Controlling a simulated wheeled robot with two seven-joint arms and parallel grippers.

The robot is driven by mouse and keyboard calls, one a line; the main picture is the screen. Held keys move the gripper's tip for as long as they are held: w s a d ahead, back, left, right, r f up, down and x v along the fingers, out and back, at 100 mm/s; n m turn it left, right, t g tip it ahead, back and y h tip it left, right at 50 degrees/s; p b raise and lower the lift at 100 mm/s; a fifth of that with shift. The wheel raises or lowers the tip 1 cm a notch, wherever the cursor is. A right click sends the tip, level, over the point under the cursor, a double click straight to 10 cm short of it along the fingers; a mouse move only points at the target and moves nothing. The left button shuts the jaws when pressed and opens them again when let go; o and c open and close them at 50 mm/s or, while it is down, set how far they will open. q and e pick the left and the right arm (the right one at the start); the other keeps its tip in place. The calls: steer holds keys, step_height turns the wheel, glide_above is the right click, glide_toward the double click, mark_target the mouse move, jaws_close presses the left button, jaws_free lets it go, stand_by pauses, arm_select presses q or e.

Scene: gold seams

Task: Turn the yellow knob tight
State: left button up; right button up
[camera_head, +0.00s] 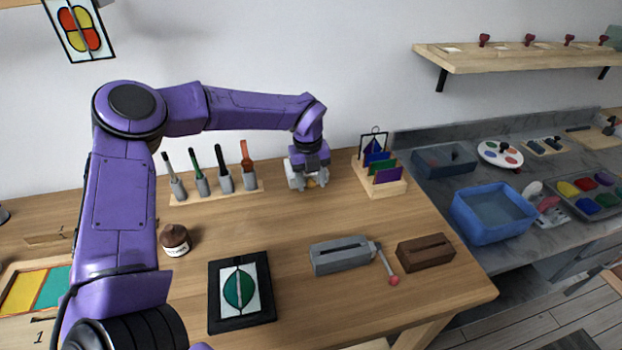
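My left gripper (308,182) points down at the back of the wooden table, between the tool rack and the small card rack. A small tan-orange patch shows between its pale finger parts; I cannot tell whether it is the yellow knob or part of the gripper. The finger gap is too small to read as open or shut. No yellow knob can be clearly made out elsewhere. My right gripper is not in view.
On the table (445,290) are a tool rack (235,190), a card rack (385,190), a brown jar (174,239), a black-framed panel (242,317), a grey slotted block (340,262) with a red-tipped lever, and a brown block (425,255). The middle is clear.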

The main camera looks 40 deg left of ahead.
arm_select(q)
jaws_close()
steer(key=shift+w+d+r+g+y+p, duration=0.15)
steer(key=shift+g+y+p, duration=0.35)
steer(key=shift+p, duration=0.3)
steer(key=shift+w+d+g+y+p, duration=0.1)
steer(key=shift+w+g+y+p, duration=0.05)
steer(key=shift+g+y+p, duration=0.65)
steer(key=shift+w+d+f+g+y+p, duration=0.1)
steer(key=shift+f+g+y+p, duration=0.05)
steer(key=shift+g+y+p, duration=0.4)
steer(key=shift+w+d+f+g+y+p, duration=0.1)
steer(key=shift+g+y+p, duration=0.2)
steer(key=shift+g, duration=0.35)
steer(key=shift+o, duration=0.6)
jaws_free()
